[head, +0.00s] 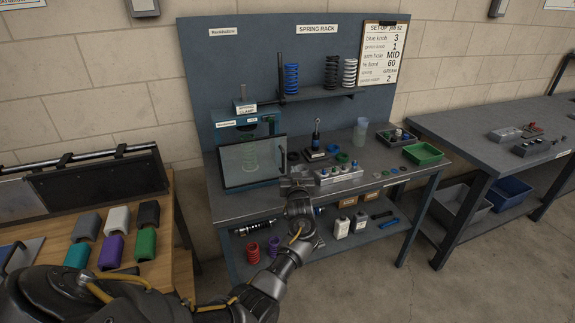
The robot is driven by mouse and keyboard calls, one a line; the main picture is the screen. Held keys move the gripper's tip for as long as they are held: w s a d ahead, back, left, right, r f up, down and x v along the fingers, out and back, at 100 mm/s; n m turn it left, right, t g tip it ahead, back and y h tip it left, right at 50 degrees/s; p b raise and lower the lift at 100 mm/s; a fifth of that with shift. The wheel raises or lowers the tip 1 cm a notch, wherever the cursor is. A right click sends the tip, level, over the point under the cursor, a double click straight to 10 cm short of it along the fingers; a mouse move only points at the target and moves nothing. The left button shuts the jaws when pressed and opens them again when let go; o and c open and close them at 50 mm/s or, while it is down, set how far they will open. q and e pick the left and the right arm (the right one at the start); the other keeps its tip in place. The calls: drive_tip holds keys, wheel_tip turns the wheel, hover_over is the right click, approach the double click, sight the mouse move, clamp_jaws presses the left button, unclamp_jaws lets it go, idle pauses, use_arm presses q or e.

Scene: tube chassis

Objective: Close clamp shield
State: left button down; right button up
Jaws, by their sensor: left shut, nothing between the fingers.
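The clamp shield (233,172) is a clear panel in a dark frame. It stands upright in front of the blue clamp housing (226,134) at the left of the workbench. A green coil spring (250,156) shows through the panel. I cannot tell whether the shield sits fully against the housing. My left gripper (291,178) is shut and empty, just right of the shield's right edge, over the bench front. Whether it touches the frame is unclear. My right gripper is not in view.
A grey block with knobs (339,175) sits right of my left gripper. A green tray (423,154) is at the bench's right end. Springs stand on the rack shelf (315,96). A wooden table (165,275) with coloured blocks is at left.

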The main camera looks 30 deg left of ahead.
use_arm(q)
drive_tip(key=s+d+b, duration=0.2)
drive_tip(key=s+d, duration=0.2)
drive_tip(key=d, duration=0.4)
drive_tip(key=shift+d, duration=0.35)
